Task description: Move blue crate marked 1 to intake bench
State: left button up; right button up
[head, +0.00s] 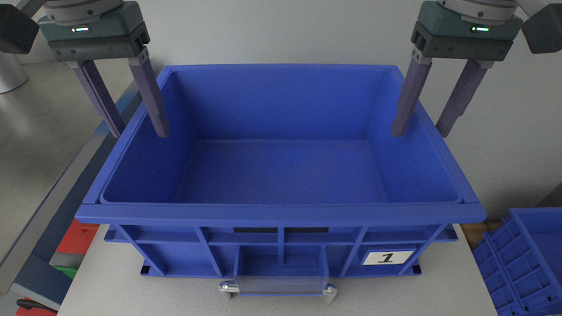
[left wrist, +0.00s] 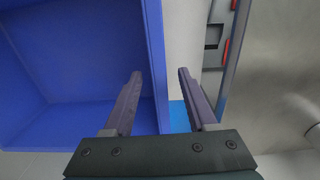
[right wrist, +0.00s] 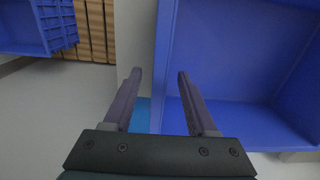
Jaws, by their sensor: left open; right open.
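The blue crate marked 1 (head: 285,212) stands in the middle of the head view, upright and empty, with a white label bearing a 1 at its front right. My left gripper (head: 140,134) is open at the crate's left wall, one finger over the inside and one outside. In the left wrist view the crate's wall (left wrist: 155,60) runs up between the spread fingers. My right gripper (head: 421,133) is open at the right wall in the same way. The right wrist view shows that wall (right wrist: 165,60) between its fingers. I cannot tell whether any finger touches the crate.
The crate rests on a pale surface (head: 120,297). A second blue crate (head: 520,262) is at the lower right. A grey metal surface (head: 40,140) lies along the left, with red and green items (head: 77,238) below its edge.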

aim_at(155, 158)
pick_arm(q)
notch_tip(155, 158, down, 7)
jog(key=shift+f, duration=0.2)
pick_arm(e)
notch_tip(155, 158, down, 7)
jog(key=shift+f, duration=0.2)
pick_arm(q)
grip_shut()
pick_arm(e)
grip_shut()
pick_arm(q)
jog(key=shift+r, duration=0.1)
pick_arm(e)
jog(key=shift+r, duration=0.1)
dwell(0.6)
